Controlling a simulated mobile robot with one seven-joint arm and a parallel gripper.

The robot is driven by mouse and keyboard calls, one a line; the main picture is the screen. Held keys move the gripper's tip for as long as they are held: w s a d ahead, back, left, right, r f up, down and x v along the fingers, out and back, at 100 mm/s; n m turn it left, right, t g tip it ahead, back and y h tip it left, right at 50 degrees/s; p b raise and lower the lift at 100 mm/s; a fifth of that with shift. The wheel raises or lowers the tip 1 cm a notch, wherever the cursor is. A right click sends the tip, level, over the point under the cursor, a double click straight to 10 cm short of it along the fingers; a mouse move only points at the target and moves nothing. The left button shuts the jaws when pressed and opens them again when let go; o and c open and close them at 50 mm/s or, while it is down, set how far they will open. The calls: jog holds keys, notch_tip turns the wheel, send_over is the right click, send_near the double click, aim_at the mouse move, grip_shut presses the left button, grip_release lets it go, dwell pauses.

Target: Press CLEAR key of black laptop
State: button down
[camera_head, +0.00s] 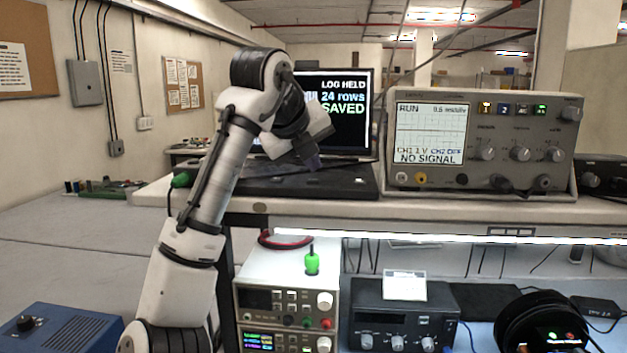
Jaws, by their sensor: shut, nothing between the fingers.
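The black laptop (345,181) stands open on the upper shelf. Its screen (345,125) reads "LOG HELD", "24 rows" and "SAVED"; the screen's left part is hidden behind my arm. My arm rises from the bottom left and bends over the laptop. My gripper (312,162) points down over the keyboard area, in front of the screen. It is shut and empty. I cannot tell whether its tip touches the laptop. The keyboard is dark and partly covered by the wrist, and I cannot make out the CLEAR key.
An oscilloscope (484,185) showing "NO SIGNAL" stands right of the laptop. The shelf's front edge (440,208) runs below both. Stacked power supplies (265,270) and a black instrument (400,312) sit beneath. A blue box (65,328) is at lower left. The grey bench at left is mostly clear.

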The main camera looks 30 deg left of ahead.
aim_at(311, 181)
dwell(0.5)
jog(key=shift+f, duration=0.45)
jog(key=shift+f, duration=0.35)
dwell(0.5)
jog(key=shift+r+p, duration=0.8)
jog(key=shift+r, duration=0.05)
jog(key=shift+r, duration=2.45)
